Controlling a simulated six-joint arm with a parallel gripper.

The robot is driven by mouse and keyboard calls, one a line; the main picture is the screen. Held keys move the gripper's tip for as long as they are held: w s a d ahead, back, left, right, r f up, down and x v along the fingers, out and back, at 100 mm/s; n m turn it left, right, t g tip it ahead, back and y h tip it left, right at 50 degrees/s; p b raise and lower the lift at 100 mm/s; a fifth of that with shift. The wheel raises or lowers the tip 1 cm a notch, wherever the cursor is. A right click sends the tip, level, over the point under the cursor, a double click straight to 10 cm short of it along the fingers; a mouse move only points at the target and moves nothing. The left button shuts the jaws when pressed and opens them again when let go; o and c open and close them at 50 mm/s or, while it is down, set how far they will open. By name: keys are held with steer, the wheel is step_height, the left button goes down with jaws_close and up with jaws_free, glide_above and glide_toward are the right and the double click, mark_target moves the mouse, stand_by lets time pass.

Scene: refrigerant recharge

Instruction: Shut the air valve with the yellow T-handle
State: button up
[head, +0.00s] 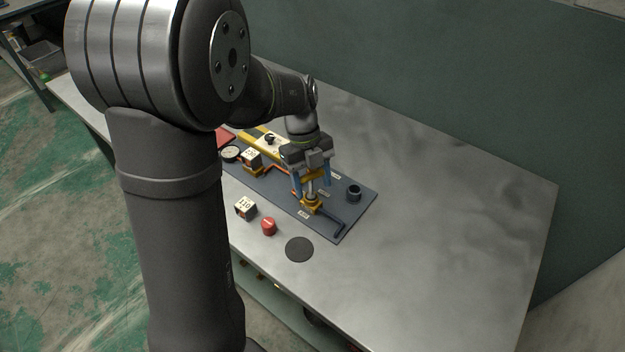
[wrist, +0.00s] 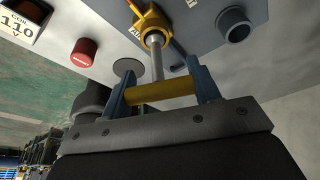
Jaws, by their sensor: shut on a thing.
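The yellow T-handle (wrist: 160,92) lies crosswise between the two blue fingers of my gripper (wrist: 162,88) in the wrist view, and the fingers are shut on its ends. Its grey stem (wrist: 156,62) runs into the yellow valve body (wrist: 150,22). In the head view my gripper (head: 311,183) points down over the valve body (head: 311,205), which sits on the dark panel (head: 275,197). The handle is partly hidden there by the fingers. I cannot tell from these frames how far the valve is turned.
A red cap (head: 268,226), a box marked 110 (head: 245,208) and a dark disc (head: 299,249) are on the grey table (head: 440,240), which is clear at right.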

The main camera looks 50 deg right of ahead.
steer(key=shift+m, duration=0.8)
steer(key=shift+y, duration=0.3)
steer(key=shift+a+m+t+y, duration=0.1)
steer(key=shift+m+t+y, duration=0.3)
steer(key=shift+m, duration=1.2)
steer(key=shift+n+h, duration=0.3)
steer(key=shift+n, duration=0.4)
steer(key=shift+r, duration=0.15)
steer(key=shift+r, duration=2.15)
steer(key=shift+w, duration=0.15)
